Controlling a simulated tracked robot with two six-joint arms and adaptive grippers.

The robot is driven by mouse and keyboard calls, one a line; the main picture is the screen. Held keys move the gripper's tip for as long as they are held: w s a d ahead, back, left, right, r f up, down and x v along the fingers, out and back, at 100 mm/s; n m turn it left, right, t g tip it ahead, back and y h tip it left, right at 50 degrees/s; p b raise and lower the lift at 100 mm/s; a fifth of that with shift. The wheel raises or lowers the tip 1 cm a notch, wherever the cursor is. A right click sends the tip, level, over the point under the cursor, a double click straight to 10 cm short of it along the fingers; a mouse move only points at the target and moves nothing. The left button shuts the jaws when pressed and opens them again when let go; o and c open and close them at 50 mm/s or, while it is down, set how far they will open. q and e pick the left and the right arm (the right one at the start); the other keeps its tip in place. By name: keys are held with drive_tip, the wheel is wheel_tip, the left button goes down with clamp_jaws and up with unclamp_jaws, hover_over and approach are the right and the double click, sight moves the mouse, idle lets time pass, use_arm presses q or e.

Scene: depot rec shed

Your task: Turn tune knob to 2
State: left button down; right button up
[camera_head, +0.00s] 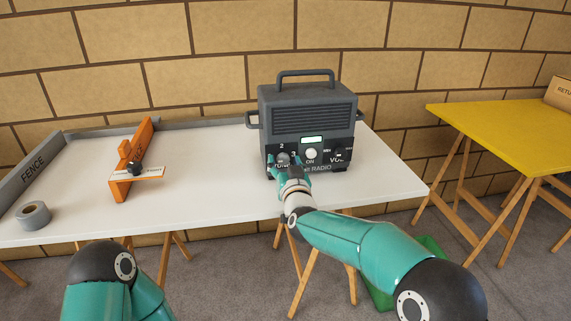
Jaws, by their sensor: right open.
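A dark grey radio (308,108) with a top handle stands on the white table, facing me. The tune knob (283,158) is at the lower left of its front, with the number 2 above it and a 3 at its upper right. My right gripper (284,163) is open at the tune knob, with a finger on either side of it. I cannot tell whether the fingers touch it. The gripper partly hides the knob and its label, and the pointer's setting is unclear. My left arm shows at the lower left, but its gripper is out of view.
The white table (220,160) holds an orange fence tool (133,160), a grey tape roll (33,216) and a grey fence rail (35,170) at left. A white button (311,154) and volume knob (338,154) sit right of the gripper. A yellow table (510,130) stands at right.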

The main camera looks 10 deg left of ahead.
clamp_jaws()
drive_tip(key=shift+f+m+b, duration=0.2)
drive_tip(key=shift+m+b, duration=0.7)
drive_tip(key=shift+b, duration=0.15)
drive_tip(key=shift+m+b, duration=1.2)
drive_tip(key=m+b, duration=0.3)
drive_tip(key=m, duration=0.1)
drive_tip(key=m+b, duration=0.3)
drive_tip(key=m, duration=0.2)
drive_tip(key=shift+d+f, duration=0.1)
drive_tip(key=m+b, duration=0.2)
drive_tip(key=m, duration=0.2)
drive_tip(key=shift+m, duration=0.3)
drive_tip(key=shift+b, duration=0.3)
